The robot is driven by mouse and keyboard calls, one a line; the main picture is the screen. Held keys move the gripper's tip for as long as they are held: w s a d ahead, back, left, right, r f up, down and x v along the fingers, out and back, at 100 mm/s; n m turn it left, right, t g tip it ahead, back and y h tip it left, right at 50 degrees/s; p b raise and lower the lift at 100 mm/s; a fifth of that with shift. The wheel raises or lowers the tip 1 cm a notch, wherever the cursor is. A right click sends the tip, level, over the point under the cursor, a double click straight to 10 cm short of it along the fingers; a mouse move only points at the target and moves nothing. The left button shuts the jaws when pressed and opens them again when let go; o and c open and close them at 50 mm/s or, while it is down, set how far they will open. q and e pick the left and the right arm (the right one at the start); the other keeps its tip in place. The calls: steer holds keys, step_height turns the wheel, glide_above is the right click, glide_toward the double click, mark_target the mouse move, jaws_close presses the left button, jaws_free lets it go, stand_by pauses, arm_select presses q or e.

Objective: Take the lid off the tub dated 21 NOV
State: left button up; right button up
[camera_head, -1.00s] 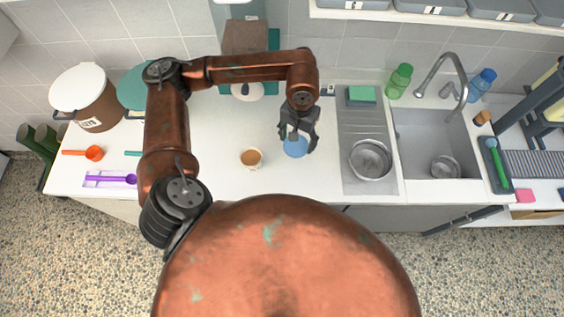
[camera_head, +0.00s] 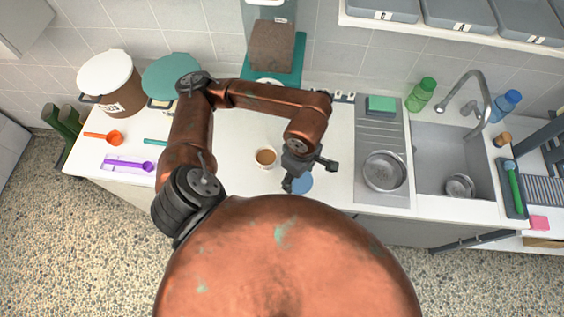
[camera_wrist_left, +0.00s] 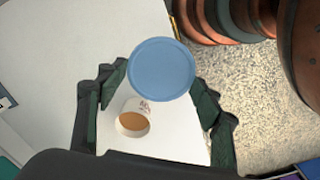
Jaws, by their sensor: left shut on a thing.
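A flat round blue lid (camera_head: 304,184) is held by my left gripper (camera_head: 304,178), and it also shows in the left wrist view (camera_wrist_left: 157,68) between the two fingers. The fingers are against opposite edges of the lid. A small white tub or cup (camera_head: 265,158) stands open on the counter left of the gripper, with brown contents. In the left wrist view it (camera_wrist_left: 133,121) shows below the lid, apart from it, with small printing on its side that I cannot read. My right gripper is not in view.
A brown tub with a white lid (camera_head: 105,72) and a teal-lidded tub (camera_head: 170,73) stand at the back left. Orange (camera_head: 115,138) and purple (camera_head: 148,166) scoops lie on the counter (camera_head: 230,178). A steel bowl (camera_head: 384,170) and the sink (camera_head: 440,150) are at right.

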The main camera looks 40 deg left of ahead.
arm_select(q)
steer(key=w+a+f, duration=0.2)
steer(key=w+f, duration=0.1)
steer(key=w+a+f+p, duration=0.1)
steer(key=w+a+f, duration=0.1)
steer(key=w+a, duration=0.1)
steer(key=w+a+f, duration=0.3)
steer(key=w, duration=0.1)
steer(key=shift+f+p, duration=0.3)
steer(key=shift+p, duration=0.1)
steer(key=shift+w+a+f, duration=0.1)
steer(key=shift+w+f, duration=0.15)
steer(key=shift+f, duration=0.1)
step_height(320, 180, down, 3)
steer(key=shift+w+a+f+p, duration=0.1)
steer(key=shift+w+a+p, duration=0.05)
steer(key=shift+p, duration=0.35)
steer(key=shift+f, duration=0.25)
